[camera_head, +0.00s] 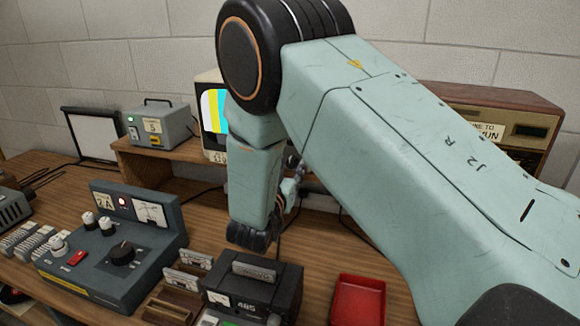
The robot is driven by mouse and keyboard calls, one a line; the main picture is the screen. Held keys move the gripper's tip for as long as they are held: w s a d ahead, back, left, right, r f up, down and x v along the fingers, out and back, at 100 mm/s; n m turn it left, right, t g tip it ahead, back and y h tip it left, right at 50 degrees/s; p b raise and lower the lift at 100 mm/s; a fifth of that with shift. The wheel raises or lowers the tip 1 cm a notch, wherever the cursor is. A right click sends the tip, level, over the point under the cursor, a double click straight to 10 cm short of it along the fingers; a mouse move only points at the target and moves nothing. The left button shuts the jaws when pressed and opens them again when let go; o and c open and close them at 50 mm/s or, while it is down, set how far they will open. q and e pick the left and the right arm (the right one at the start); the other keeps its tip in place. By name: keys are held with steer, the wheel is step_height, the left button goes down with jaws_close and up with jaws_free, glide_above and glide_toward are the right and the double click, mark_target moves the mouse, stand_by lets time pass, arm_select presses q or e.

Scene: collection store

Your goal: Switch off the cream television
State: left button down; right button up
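The cream television (208,82) stands on the raised wooden shelf at the back, upright against the wall. Its screen is lit with colour bars, and the part I see shows white, yellow and cyan. My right arm crosses in front of it and hides its right side; a small label shows below the screen. My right gripper (291,188) is mostly hidden behind my own arm links, right of and below the television's visible part. I cannot tell whether it is open or touching anything. My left gripper is not in view.
A grey-green box (160,128) with a green light shares the shelf. A grey control console (110,250), a black cassette deck (253,285) and a red tray (358,300) stand on the bench. A wooden radio-like cabinet (500,105) stands at right. A white panel (92,137) leans at left.

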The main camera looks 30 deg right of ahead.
steer(key=shift+w+d+f, duration=0.25)
steer(key=shift+w+f, duration=0.15)
steer(key=shift+w, duration=0.15)
steer(key=c, duration=0.3)
steer(key=shift+w, duration=0.1)
steer(key=shift+c, duration=0.7)
steer(key=shift+s+r, duration=0.1)
steer(key=shift+s, duration=0.1)
jaws_close()
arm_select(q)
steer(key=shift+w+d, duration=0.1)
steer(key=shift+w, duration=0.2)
arm_select(e)
steer(key=shift+w, duration=0.1)
